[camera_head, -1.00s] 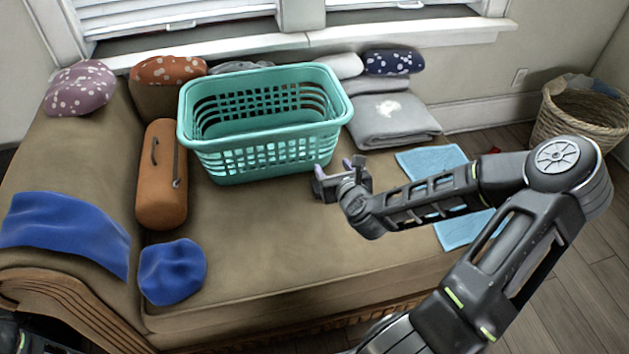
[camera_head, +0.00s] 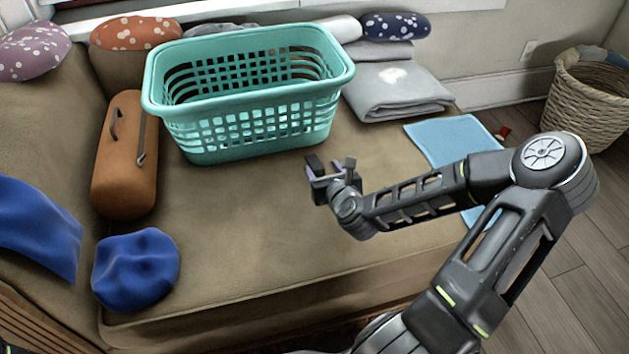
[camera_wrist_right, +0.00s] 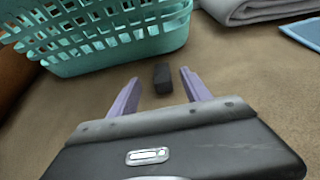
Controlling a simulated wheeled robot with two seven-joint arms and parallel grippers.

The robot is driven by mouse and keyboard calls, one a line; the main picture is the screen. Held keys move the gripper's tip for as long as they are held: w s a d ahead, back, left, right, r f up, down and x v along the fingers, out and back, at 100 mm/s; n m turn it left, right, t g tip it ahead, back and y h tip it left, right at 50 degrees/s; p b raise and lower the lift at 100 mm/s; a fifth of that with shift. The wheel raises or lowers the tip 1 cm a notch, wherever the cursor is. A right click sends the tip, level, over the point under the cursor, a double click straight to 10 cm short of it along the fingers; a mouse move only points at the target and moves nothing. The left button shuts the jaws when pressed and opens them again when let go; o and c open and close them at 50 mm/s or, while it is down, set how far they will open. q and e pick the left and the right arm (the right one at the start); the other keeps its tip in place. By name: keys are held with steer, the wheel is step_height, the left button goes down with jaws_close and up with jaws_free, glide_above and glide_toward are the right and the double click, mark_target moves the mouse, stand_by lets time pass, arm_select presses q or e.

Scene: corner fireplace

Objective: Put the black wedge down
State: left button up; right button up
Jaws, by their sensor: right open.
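The black wedge (camera_wrist_right: 162,77) is a small dark block in the right wrist view. It stands on the brown seat cushion, between the tips of my right gripper's purple fingers, with a gap on each side. My right gripper (camera_head: 328,170) is open and low over the seat, just in front of the teal basket. In the head view the wedge is hard to tell from the dark gripper parts. My left gripper is not in view.
The teal laundry basket (camera_head: 250,138) stands behind the gripper. A folded grey blanket (camera_head: 395,95) and a light blue cloth (camera_head: 447,138) lie to the right. An orange case (camera_head: 125,165) and a blue cushion (camera_head: 135,268) are at left.

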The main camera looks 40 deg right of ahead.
mark_target(320, 170)
steer(key=shift+f, duration=0.65)
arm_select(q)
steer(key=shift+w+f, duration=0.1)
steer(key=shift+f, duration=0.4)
arm_select(e)
steer(key=shift+r, duration=0.15)
steer(key=shift+b+x, duration=0.7)
steer(key=shift+x, duration=0.45)
steer(key=shift+w, duration=0.15)
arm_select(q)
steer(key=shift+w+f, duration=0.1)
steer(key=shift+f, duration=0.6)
